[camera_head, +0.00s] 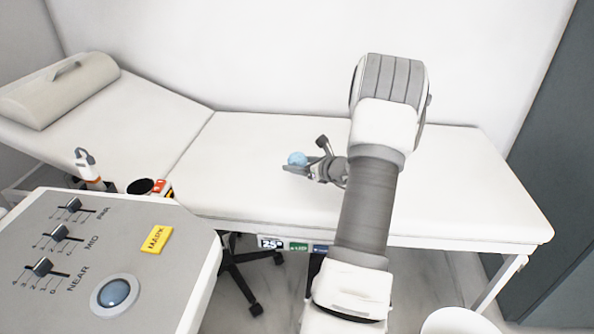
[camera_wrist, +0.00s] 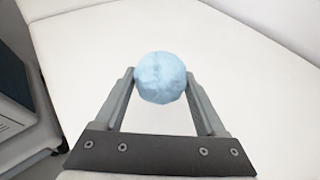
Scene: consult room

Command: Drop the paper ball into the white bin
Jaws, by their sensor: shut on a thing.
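The paper ball (camera_wrist: 161,78) is light blue and crumpled. It sits between the two fingertips of my gripper (camera_wrist: 161,84) in the wrist view, and the gripper is shut on it. The height above the couch is hard to tell. The white bin (camera_head: 460,320) is at the bottom right of the head view, on the near side of the couch. Only its upper part shows, cut off by the frame edge.
A grey control panel (camera_head: 190,240) with sliders and a blue button stands at the front left. A white-and-orange bottle (camera_head: 90,172) and a dark round container (camera_head: 140,187) are behind it. A wheeled base (camera_head: 255,290) is under the couch. A dark grey cabinet or door (camera_head: 560,170) stands right.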

